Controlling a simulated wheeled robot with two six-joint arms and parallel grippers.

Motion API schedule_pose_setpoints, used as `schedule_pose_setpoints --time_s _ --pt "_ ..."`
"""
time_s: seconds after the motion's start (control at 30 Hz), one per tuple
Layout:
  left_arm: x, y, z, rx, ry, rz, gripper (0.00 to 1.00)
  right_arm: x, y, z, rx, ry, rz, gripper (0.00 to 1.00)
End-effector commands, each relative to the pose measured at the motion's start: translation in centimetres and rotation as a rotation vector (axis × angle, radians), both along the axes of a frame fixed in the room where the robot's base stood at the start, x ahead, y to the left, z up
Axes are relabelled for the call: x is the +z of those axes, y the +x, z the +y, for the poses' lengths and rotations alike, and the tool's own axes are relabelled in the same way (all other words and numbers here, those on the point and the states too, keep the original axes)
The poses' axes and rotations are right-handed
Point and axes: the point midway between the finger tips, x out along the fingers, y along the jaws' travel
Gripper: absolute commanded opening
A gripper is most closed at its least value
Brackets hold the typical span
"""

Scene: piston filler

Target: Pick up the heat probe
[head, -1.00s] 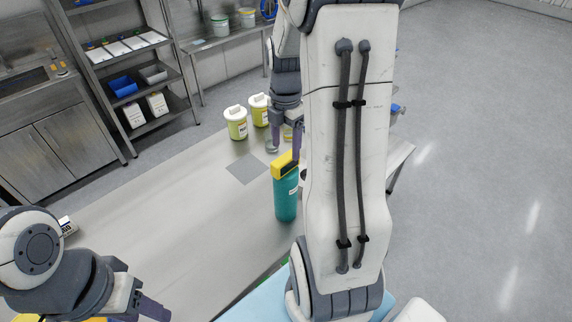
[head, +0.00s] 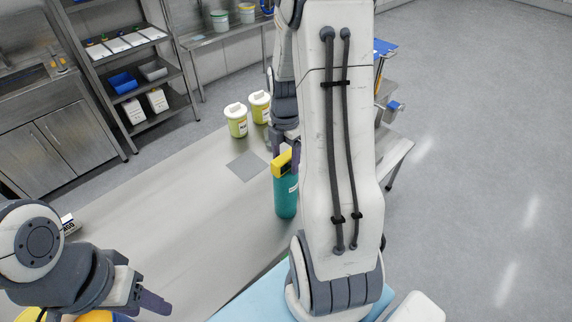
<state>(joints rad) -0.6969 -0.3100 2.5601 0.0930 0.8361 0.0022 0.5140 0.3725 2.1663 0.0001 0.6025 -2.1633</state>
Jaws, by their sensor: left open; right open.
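A teal cylinder (head: 286,200) with a yellow top (head: 282,164) stands upright on the steel table. I cannot tell whether this is the heat probe; no other clear probe shows. My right gripper (head: 283,150) is open at the yellow top, with its dark purple fingers pointing down. Its finger tips are partly hidden, so I cannot tell whether they touch the top. My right arm covers the area to the right of the cylinder. My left gripper (head: 152,301) is open and empty low at the left, over the table's near side.
A grey square (head: 246,166) lies on the table (head: 170,215). A small scale (head: 69,223) is at the left. The table middle is clear.

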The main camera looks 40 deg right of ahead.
Motion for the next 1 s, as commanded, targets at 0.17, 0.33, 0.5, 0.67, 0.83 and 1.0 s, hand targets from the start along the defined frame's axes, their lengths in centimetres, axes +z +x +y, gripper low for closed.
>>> schedule_pose_setpoints --time_s 0.17,0.33,0.5,0.67,0.83,1.0 --pt "-0.07 0.01 0.0 0.0 0.0 0.0 0.5 -0.22 -0.01 0.0 0.0 0.0 0.0 0.72" --pt "-0.06 0.01 0.0 0.0 0.0 0.0 0.5 -0.22 -0.01 0.01 0.0 0.0 0.0 0.72" --pt "-0.06 0.0 -0.01 0.0 0.0 0.0 0.5 -0.21 -0.01 0.01 0.0 0.0 0.0 0.3" --pt "-0.06 0.01 0.0 0.0 0.0 0.0 0.5 -0.2 -0.01 0.01 0.0 0.0 0.0 0.0" --pt "-0.06 0.01 0.0 0.0 0.0 0.0 0.5 -0.18 0.01 0.0 0.0 0.0 0.0 0.0" --pt "0.14 0.0 0.0 0.0 0.0 0.0 0.5 0.31 0.02 -0.01 0.0 -0.001 -0.001 0.0"
